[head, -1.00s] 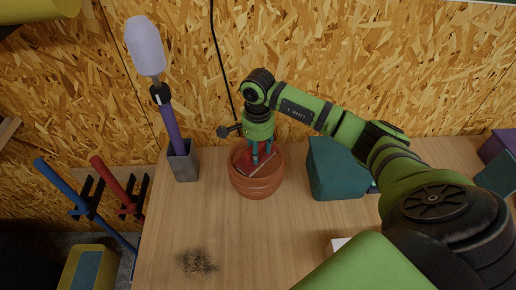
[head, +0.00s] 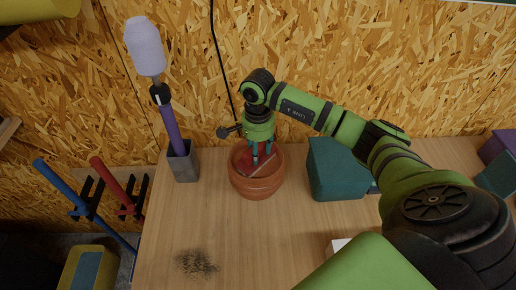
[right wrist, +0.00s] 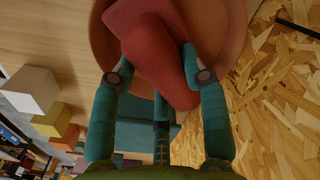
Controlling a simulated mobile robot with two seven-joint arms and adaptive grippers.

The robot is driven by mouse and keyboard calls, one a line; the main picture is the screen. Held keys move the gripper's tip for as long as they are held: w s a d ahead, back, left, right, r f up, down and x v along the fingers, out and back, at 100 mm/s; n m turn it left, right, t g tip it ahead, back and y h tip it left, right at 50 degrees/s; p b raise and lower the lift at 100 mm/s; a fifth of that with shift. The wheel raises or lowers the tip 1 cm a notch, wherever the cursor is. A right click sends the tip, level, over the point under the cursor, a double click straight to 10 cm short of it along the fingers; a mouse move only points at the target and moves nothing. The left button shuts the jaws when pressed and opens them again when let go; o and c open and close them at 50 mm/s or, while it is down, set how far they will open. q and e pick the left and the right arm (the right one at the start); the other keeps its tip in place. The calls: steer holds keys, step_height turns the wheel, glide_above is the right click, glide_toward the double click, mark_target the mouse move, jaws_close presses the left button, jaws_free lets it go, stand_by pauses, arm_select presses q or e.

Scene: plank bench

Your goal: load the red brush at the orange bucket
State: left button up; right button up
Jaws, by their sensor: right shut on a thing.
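The orange bucket (head: 257,187) stands on the plank bench near the back wall. My right gripper (head: 262,155) points down into its mouth. It is shut on the red brush (head: 249,162), part of which shows inside the rim in the head view. In the right wrist view the red brush (right wrist: 160,55) lies between the teal fingers of the right gripper (right wrist: 165,85), with the bucket's wall (right wrist: 234,28) around it. The brush's lower end and the bucket's bottom are hidden. My left gripper is not in view.
A grey holder (head: 184,165) with a purple-handled tool (head: 171,127) stands left of the bucket. A teal block (head: 334,170) is close on the right. A dark smudge (head: 197,263) marks the front left of the bench. The bench between smudge and bucket is clear.

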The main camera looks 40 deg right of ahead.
steer(key=shift+r+p, duration=1.75)
steer(key=shift+r, duration=1.75)
